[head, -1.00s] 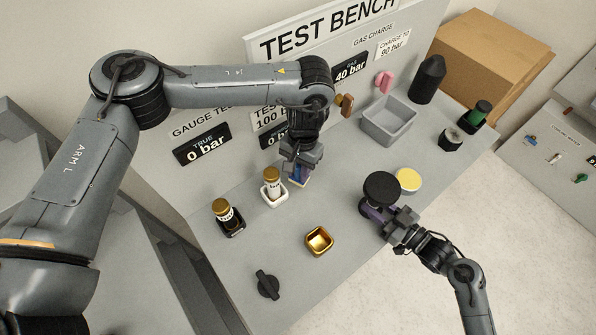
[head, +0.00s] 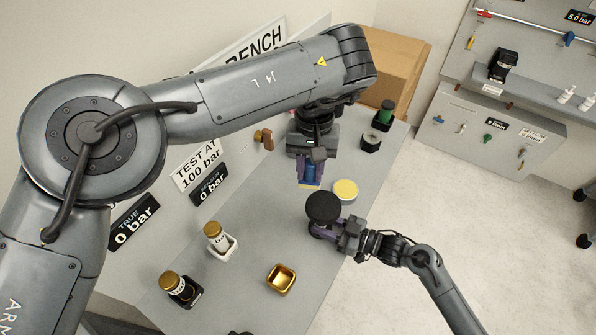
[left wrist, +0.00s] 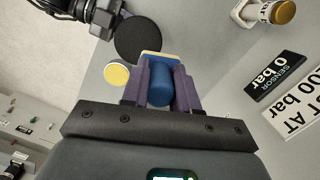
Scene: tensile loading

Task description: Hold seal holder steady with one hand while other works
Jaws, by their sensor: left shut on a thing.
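My left gripper (head: 310,181) is shut on a blue cylindrical piece (left wrist: 159,86) with a flat blue and yellow end (left wrist: 151,57). It holds this piece above the bench, up and left of the black round-topped thing (head: 323,206). That thing, which may be the seal holder, also shows in the left wrist view (left wrist: 138,38). My right gripper (head: 325,233) is at its lower edge, with purple fingers partly hidden under the black disc. I cannot tell whether they are closed on it. A yellow disc (head: 345,190) lies on the bench just beside it.
A gold square tray (head: 281,279) and two gold-capped bottles in holders, one white (head: 217,238) and one black (head: 179,288), stand on the bench (head: 250,250). A green-bodied cylinder (head: 383,115) and a dark ring-topped piece (head: 371,139) stand at the far end.

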